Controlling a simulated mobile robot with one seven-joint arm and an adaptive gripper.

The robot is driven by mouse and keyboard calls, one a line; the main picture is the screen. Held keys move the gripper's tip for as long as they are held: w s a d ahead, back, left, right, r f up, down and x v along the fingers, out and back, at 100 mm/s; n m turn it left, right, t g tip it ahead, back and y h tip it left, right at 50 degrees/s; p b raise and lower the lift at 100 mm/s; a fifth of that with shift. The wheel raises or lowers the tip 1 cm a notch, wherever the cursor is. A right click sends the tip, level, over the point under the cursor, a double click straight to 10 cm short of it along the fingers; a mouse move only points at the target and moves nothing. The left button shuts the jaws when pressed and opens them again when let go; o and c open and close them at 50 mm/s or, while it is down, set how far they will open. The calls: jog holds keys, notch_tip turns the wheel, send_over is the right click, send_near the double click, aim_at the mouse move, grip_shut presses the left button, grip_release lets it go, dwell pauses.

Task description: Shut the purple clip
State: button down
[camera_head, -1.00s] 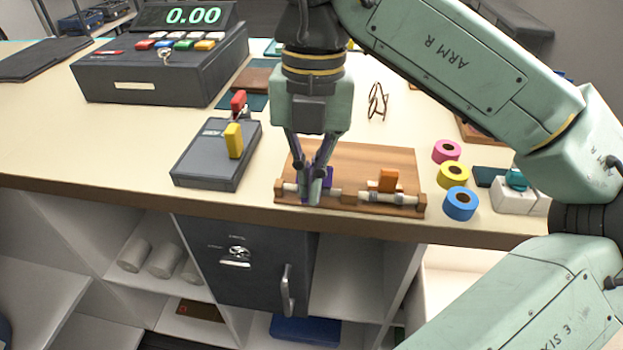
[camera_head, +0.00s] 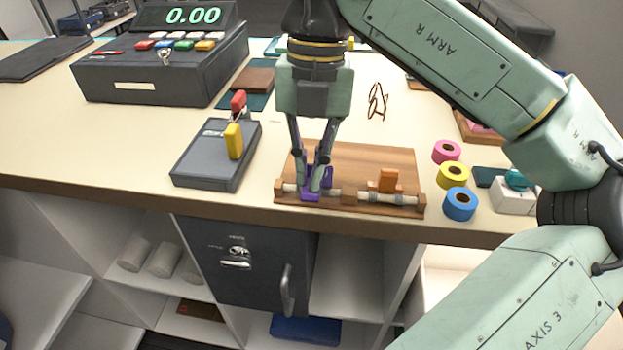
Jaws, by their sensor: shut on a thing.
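The purple clip (camera_head: 311,195) sits on a thin pale rod at the front left of a wooden board (camera_head: 355,160). My gripper (camera_head: 315,189) points down over it, with its two fingers closed around part of the clip. Purple shows between the fingers and below the fingertips. The fingers hide much of the clip, so I cannot tell how far its jaws are open. An orange clip (camera_head: 388,181) sits on the same rod line to the right, apart from my gripper.
A grey switch box (camera_head: 200,165) with a red and a yellow lever stands left of the board. Pink, yellow and blue tape rolls (camera_head: 460,204) stand to the right. A cash register (camera_head: 150,75) is at the back left. Glasses (camera_head: 377,101) lie behind the board.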

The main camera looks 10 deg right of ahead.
jog(key=shift+m+t+h, duration=0.5)
jog(key=shift+t, duration=0.3)
jog(key=w, duration=0.1)
jog(key=w+d, duration=0.2)
jog(key=shift+w+f, duration=0.3)
jog(key=shift+w, duration=0.05)
jog(key=shift+w+r+p, duration=0.15)
jog(key=shift+r+p, duration=0.65)
jog(key=shift+w, duration=0.35)
notch_tip(320, 180, up, 7)
jog(key=s+p, duration=0.1)
jog(key=p, duration=0.3)
jog(key=shift+s+a+p, duration=0.15)
jog(key=shift+s+p, duration=0.1)
jog(key=shift+p, duration=0.05)
jog(key=shift+f, duration=0.15)
